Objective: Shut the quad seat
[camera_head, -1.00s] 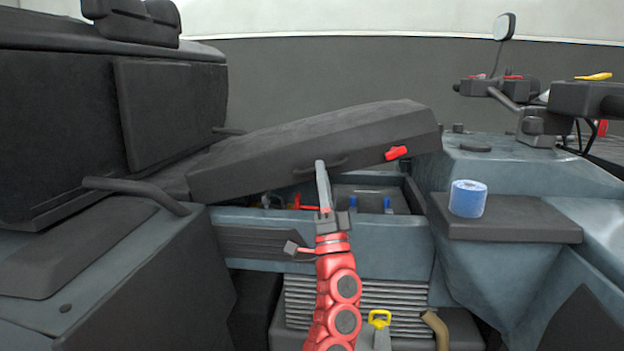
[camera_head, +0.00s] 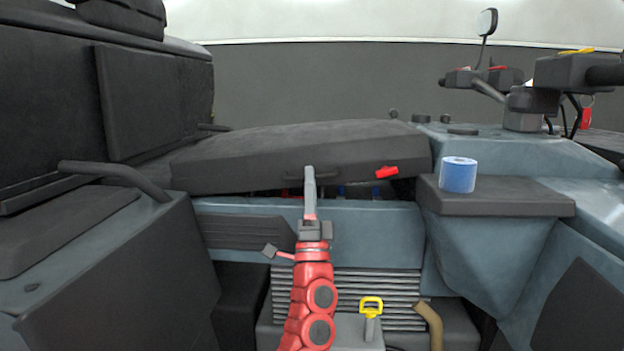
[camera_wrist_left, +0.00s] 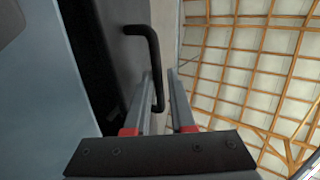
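The quad seat (camera_head: 240,171) is a long dark grey padded lid with a black handle (camera_head: 292,178) and a red tab (camera_head: 386,172) on its front face. It sits low over the blue-grey body, slightly tilted, with a narrow dark gap under its right part. My left gripper (camera_head: 309,172) comes up from below at the handle. My right gripper is not in view.
A blue tape roll (camera_head: 458,174) stands on a dark ledge (camera_head: 520,198) to the right. Handlebars with a mirror (camera_head: 487,22) rise behind it. A dark seat block with a curved grab bar (camera_head: 110,172) is on the left. A yellow-handled item (camera_head: 371,305) is below.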

